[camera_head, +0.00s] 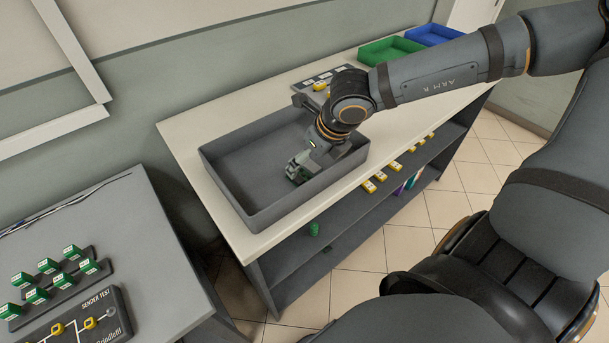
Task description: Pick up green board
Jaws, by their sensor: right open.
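My right gripper (297,172) is inside the large grey tray (228,140) on the white-topped bench, low near the tray floor. It is open, and my wrist hides much of the space around its fingers. I see no clear green board in the tray; one may be hidden behind the gripper, but I cannot tell. Several small green blocks with white labels (48,265) stand in dark racks on the left table. My left gripper is not in view.
The tray walls surround my right gripper. A green bin (390,50) and a blue bin (432,35) stand at the bench's far end. A small green item (314,229) and several yellow pieces (382,177) are on the shelf below. A sender test panel (85,318) lies on the left table.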

